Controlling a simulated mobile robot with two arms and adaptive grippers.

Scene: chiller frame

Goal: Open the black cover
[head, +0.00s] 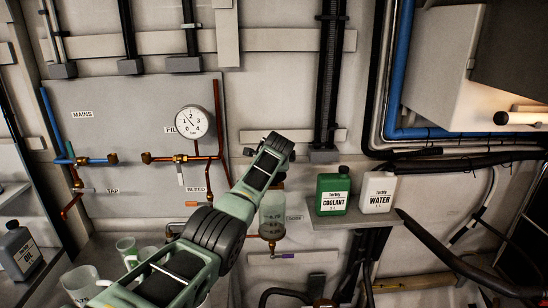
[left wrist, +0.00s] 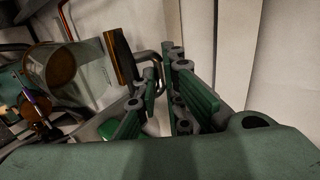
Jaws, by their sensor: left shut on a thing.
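A clear, pale green-tinted vessel (head: 272,214) stands upright on the copper pipework in the middle of the head view. A dark piece at its top, which looks like the black cover (head: 279,178), is mostly hidden by my left gripper (head: 274,152). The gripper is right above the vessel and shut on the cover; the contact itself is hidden. In the left wrist view the fingers (left wrist: 168,98) are in sight, and the clear vessel (left wrist: 60,68) is to their left. A dark brown slab (left wrist: 121,58) close beside the fingers is unclear. My right gripper is not in view.
A green coolant bottle (head: 332,193) and a white water bottle (head: 378,192) stand on a small shelf right of the vessel. A gauge (head: 194,121) and copper pipes are to the left. An oil bottle (head: 19,250) and clear jugs (head: 82,286) are lower left.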

